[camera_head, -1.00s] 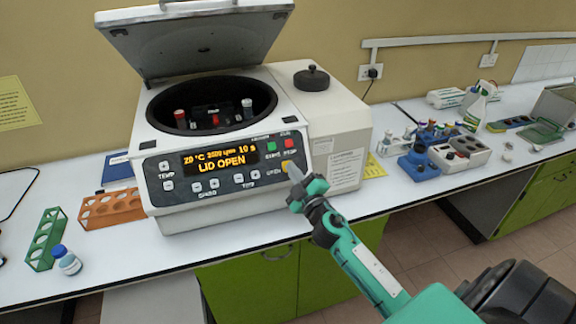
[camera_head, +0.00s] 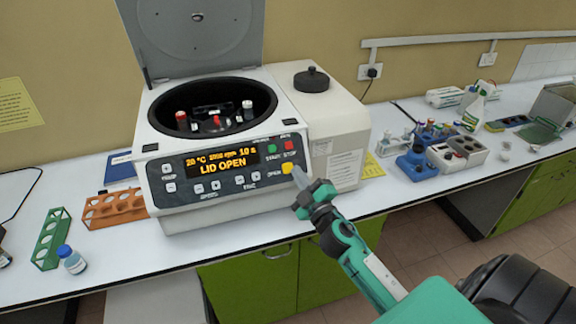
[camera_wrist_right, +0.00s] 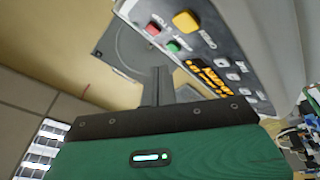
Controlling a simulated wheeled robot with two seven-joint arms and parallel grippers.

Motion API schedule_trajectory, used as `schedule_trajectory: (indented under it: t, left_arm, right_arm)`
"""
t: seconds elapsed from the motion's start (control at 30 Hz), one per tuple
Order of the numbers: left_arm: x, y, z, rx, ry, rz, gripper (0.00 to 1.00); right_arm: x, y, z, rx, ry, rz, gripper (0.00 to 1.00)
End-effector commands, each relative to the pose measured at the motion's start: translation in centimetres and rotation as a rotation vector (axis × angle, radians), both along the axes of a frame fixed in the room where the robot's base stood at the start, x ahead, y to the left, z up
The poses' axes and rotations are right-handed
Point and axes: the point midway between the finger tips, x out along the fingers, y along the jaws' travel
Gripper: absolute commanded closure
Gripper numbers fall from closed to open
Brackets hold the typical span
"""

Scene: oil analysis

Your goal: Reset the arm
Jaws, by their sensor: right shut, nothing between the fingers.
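My right gripper (camera_head: 299,176) is shut and empty, just in front of the lower right of the centrifuge's control panel, near the yellow open button (camera_head: 287,169). I cannot tell whether it touches the panel. In the right wrist view the shut fingers (camera_wrist_right: 160,88) point toward the panel, with the yellow button (camera_wrist_right: 186,22) above them. The centrifuge (camera_head: 225,215) has its lid (camera_head: 195,40) raised upright and its display (camera_head: 222,160) reads LID OPEN. Tubes with red and white caps show in its rotor bowl (camera_head: 262,98). My left gripper does not show.
At right are a blue tube rack (camera_head: 417,166), a white block (camera_head: 458,152) and a spray bottle (camera_head: 474,108).

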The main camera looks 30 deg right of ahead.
Motion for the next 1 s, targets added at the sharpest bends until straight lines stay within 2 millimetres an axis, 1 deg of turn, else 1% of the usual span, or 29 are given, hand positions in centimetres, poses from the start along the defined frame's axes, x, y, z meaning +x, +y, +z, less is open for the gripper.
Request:
schedule_trajectory:
  t: [0.7, 0.77, 0.83, 0.87, 0.97, 1.0]
  left_arm:
    - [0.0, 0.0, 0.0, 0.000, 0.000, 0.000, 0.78]
    - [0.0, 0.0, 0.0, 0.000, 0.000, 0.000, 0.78]
    - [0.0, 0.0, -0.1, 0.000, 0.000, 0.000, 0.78]
    - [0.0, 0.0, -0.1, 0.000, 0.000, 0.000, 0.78]
    - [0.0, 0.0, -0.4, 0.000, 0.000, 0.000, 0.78]
    - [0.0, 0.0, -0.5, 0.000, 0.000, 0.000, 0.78]
  right_arm:
    - [-0.1, 0.0, 0.1, 0.000, 0.000, 0.000, 1.00]
    - [-0.1, 0.0, -0.2, 0.002, 0.005, -0.001, 1.00]
    - [0.1, -0.1, -1.5, 0.013, 0.028, -0.002, 1.00]
    - [0.2, -0.2, -2.5, 0.022, 0.044, -0.003, 1.00]
    - [0.6, -0.5, -7.6, 0.070, 0.133, -0.011, 1.00]
    - [0.6, -0.5, -10.4, 0.096, 0.181, -0.015, 1.00]
